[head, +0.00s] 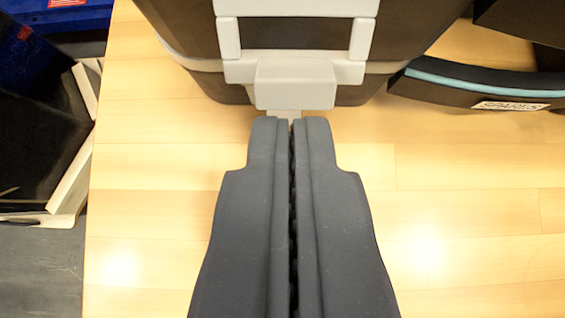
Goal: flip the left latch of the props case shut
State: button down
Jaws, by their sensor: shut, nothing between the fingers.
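A dark grey-brown case (189,35), cut off by the top edge, stands on the wooden surface; I take it for the props case, though no name shows on it. A light grey latch (294,83) sits on its near face, with a frame above and a block and small tab below. I cannot tell which latch this is or whether it is fully closed. My gripper (291,120) is shut and empty. Its fingertips point at the latch, right at the small tab below the block and partly hiding it. I cannot tell whether they touch.
A dark curved object (455,87) with a blue stripe and a "SPARES" label lies to the right. At the left are a blue object (62,18) and a dark thing with pale edges (66,192). The wooden surface (460,210) is clear around my gripper.

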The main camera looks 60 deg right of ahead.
jog(key=s+a+r, duration=0.3)
jog(key=s+a, duration=0.2)
jog(key=a, duration=0.6)
jog(key=shift+s, duration=0.4)
jog(key=shift+d, duration=0.1)
